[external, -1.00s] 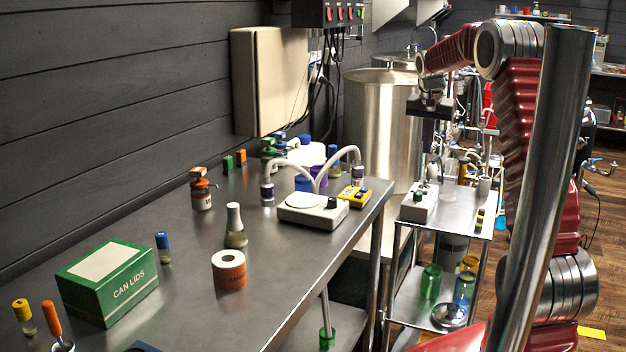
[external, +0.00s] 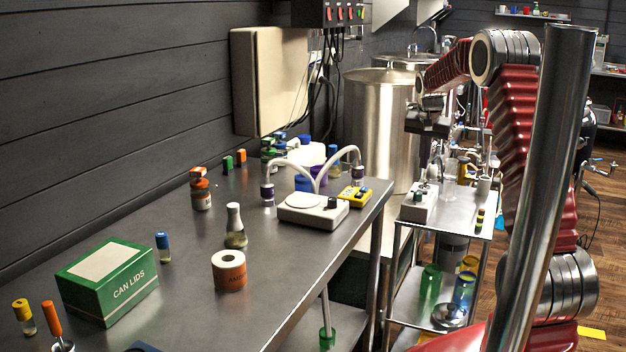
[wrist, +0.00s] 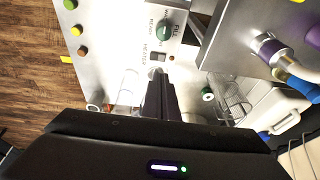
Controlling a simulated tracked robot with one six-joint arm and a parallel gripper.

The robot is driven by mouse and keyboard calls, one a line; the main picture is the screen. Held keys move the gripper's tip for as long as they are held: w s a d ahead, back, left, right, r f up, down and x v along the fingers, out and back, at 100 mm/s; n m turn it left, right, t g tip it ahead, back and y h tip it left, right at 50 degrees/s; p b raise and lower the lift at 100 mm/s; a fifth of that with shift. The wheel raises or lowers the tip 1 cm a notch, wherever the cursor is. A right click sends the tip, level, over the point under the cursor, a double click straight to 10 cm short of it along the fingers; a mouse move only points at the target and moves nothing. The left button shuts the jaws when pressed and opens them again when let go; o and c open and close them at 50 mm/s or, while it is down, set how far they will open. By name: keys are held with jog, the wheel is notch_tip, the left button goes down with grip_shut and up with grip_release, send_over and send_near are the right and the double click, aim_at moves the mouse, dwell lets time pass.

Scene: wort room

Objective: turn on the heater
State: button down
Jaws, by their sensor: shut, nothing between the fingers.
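The heater control is a pale box (external: 420,203) on the steel cart. In the wrist view its panel shows lettering that looks like HEATER, a small dark switch (wrist: 157,57), a green round knob (wrist: 163,29) and a small dark reddish dot (wrist: 172,58). My gripper (wrist: 160,76) is shut and empty, its fingers pointing at the panel just below the switch in the picture. In the external view my gripper (external: 422,160) hangs above the box. I cannot tell whether the fingertips touch the panel. The switch's on or off position is too small to tell.
The steel table (external: 330,260) stands left of the cart, holding a white stirrer (external: 313,211) and a yellow device (external: 353,196). A steel tank (external: 375,130) stands behind. Small coloured caps (wrist: 77,30) and clear glassware (wrist: 130,85) sit around the box on the cart.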

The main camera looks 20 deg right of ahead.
aim_at(424, 191)
jog(key=x, duration=0.5)
jog(key=a+x, duration=0.1)
jog(key=x, duration=0.1)
jog(key=shift+s+f, duration=0.15)
jog(key=shift+f, duration=0.35)
jog(key=shift+f, duration=0.2)
jog(key=shift+s+d+r, duration=0.15)
jog(key=shift+s+d, duration=0.35)
jog(key=shift+d+r, duration=0.1)
jog(key=shift+r, duration=0.4)
jog(key=s+d+v, duration=0.1)
jog(key=d+v, duration=0.1)
jog(key=v, duration=1)
jog(key=shift+r, duration=0.35)
